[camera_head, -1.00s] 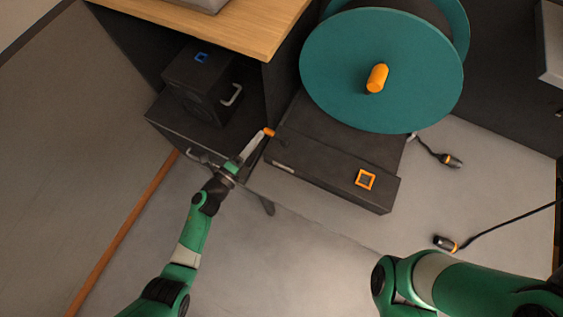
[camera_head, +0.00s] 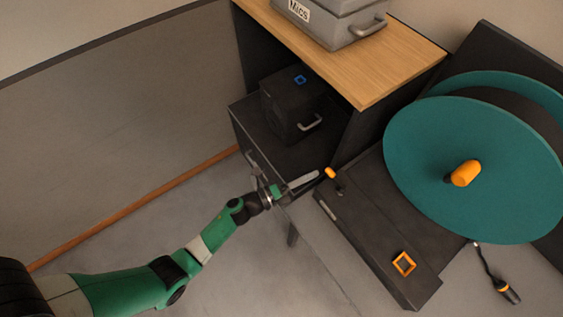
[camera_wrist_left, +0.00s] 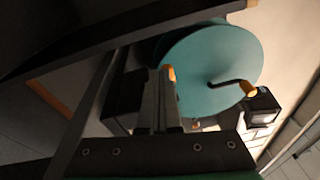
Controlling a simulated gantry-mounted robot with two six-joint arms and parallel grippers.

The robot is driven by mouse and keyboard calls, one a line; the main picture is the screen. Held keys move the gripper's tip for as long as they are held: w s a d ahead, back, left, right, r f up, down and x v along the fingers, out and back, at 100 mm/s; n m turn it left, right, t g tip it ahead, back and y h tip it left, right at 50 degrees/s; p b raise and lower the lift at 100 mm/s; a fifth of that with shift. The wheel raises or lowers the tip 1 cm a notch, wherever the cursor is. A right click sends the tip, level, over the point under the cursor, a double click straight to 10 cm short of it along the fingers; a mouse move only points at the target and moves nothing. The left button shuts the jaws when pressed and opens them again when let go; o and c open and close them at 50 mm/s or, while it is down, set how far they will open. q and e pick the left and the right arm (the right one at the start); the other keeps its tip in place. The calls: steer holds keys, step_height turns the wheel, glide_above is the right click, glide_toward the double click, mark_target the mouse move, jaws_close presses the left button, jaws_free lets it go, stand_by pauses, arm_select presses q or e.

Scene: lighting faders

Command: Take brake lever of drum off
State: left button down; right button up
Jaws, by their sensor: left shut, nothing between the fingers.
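The teal cable drum (camera_head: 440,130) stands on its dark base (camera_head: 375,225) at the right. It also shows in the left wrist view (camera_wrist_left: 205,60). My right gripper is not in view.
An orange crank knob (camera_head: 466,173) sticks out of the drum's face. An orange square frame (camera_head: 403,263) marks the base. A black case (camera_head: 292,105) stands in the cabinet under the wooden top (camera_head: 365,65). A cable plug (camera_head: 507,291) lies on the floor at lower right.

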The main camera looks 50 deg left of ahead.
arm_select(q)
steer(key=s+a+f, duration=0.1)
steer(key=s+a, duration=0.1)
steer(key=a, duration=0.8)
steer(key=shift+s, duration=0.3)
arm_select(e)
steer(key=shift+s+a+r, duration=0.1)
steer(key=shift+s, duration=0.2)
